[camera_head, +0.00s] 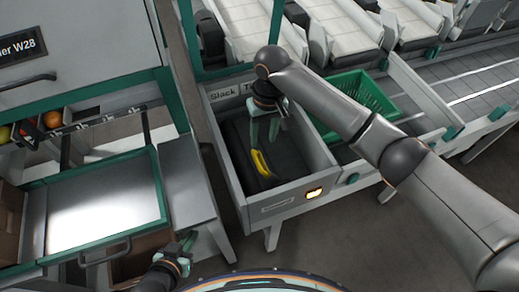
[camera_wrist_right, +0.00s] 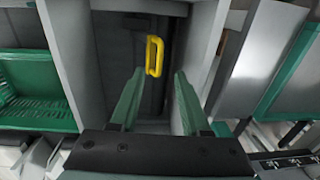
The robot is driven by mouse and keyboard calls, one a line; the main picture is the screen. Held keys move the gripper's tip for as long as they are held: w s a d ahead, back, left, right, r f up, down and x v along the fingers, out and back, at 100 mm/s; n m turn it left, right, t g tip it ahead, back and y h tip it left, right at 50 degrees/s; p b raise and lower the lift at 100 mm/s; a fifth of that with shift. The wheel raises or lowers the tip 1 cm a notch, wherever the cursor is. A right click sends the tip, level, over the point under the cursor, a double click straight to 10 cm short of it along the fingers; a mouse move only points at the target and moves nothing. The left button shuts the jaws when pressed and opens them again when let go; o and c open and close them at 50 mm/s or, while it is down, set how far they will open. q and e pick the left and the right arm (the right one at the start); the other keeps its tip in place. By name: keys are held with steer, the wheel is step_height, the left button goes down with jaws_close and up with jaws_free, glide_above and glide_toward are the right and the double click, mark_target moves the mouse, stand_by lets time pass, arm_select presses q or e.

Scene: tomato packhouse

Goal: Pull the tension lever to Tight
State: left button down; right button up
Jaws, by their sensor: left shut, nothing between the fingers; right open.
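A yellow handle (camera_head: 262,163), which looks like the tension lever's grip, sits inside a grey open-topped box (camera_head: 292,204). Labels on the box's back edge read "Slack" (camera_head: 222,93) on the left and "T..." to its right, the rest hidden by my arm. My right gripper (camera_head: 263,136) is open over the box, behind the handle in the head view. In the right wrist view the handle (camera_wrist_right: 155,55) shows just beyond the open fingertips, roughly centred between them; nothing is gripped. My left gripper (camera_head: 189,240) is shut and empty at the lower left, away from the box.
A green crate (camera_head: 352,98) stands right of the box, behind my right forearm. A conveyor (camera_head: 470,82) runs at the right. A grey tray with a green rim (camera_head: 157,178) and a grey side table (camera_head: 190,180) stand at the left. The box walls surround the handle closely.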

glide_above(260, 167)
steer(key=f, duration=0.5)
steer(key=shift+d+f+b, duration=0.2)
steer(key=shift+d+b, duration=0.1)
steer(key=shift+b, duration=0.1)
steer(key=f, duration=0.2)
steer(key=f+b, duration=0.1)
steer(key=f, duration=0.2)
steer(key=shift+a+f, duration=0.2)
steer(key=shift+f, duration=0.1)
arm_select(q)
steer(key=shift+d+f, duration=0.55)
steer(key=shift+d, duration=0.05)
arm_select(e)
steer(key=shift+f, duration=0.6)
steer(key=shift+c, duration=0.4)
jaws_close()
arm_select(q)
steer(key=shift+a, duration=0.1)
steer(key=shift+s+f, duration=0.2)
steer(key=shift+s, duration=0.1)
steer(key=shift+w+r, duration=0.1)
steer(key=shift+w, duration=0.1)
